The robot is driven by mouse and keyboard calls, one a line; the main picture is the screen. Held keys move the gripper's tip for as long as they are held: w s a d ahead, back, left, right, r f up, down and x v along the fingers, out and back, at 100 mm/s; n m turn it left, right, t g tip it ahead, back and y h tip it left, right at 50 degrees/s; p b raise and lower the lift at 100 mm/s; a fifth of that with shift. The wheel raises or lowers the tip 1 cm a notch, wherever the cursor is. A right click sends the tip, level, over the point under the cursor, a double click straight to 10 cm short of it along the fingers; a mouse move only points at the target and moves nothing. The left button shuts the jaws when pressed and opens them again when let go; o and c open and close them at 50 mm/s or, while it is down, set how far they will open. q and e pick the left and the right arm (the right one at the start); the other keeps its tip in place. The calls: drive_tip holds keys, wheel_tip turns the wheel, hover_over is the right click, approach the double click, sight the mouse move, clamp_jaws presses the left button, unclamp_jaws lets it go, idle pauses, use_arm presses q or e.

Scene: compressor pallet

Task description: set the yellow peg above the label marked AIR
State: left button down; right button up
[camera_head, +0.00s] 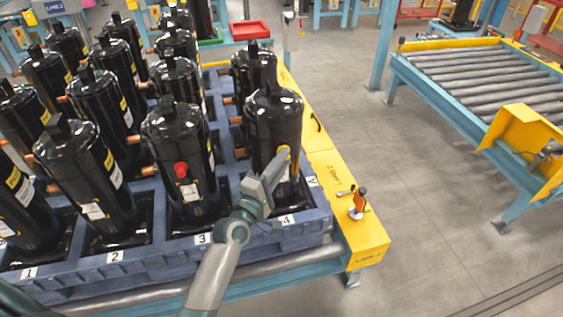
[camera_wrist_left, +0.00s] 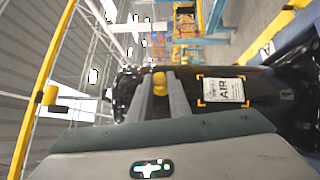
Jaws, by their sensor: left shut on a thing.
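My left gripper (camera_head: 277,165) is at the front of the black compressor (camera_head: 274,120) in the pallet's front right slot, numbered 4. It is shut on the yellow peg (camera_head: 284,152). In the left wrist view the yellow peg (camera_wrist_left: 159,80) sits between the fingertips of my left gripper (camera_wrist_left: 163,92), against the dark compressor body. The label marked AIR (camera_wrist_left: 222,90) is white with yellow corner marks and lies to the right of the fingers in that view. I cannot tell whether the peg touches the compressor. My right gripper is not in view.
A blue pallet (camera_head: 175,248) holds several black compressors in rows; one at slot 3 has a red knob (camera_head: 180,169). A yellow beam (camera_head: 345,215) with a small orange item (camera_head: 360,200) runs along its right side. A roller conveyor (camera_head: 465,75) stands farther right across clear floor.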

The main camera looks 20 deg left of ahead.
use_arm(q)
drive_tip(key=shift+p, duration=0.3)
idle(0.8)
drive_tip(key=shift+w+a, duration=0.4)
drive_tip(key=shift+w, duration=0.2)
idle(0.9)
drive_tip(key=c, duration=1.6)
unclamp_jaws()
drive_tip(key=shift+o, duration=0.2)
drive_tip(key=shift+s, duration=0.1)
drive_tip(key=b+v, duration=0.5)
drive_tip(key=v, duration=1.2)
drive_tip(key=shift+s, duration=0.1)
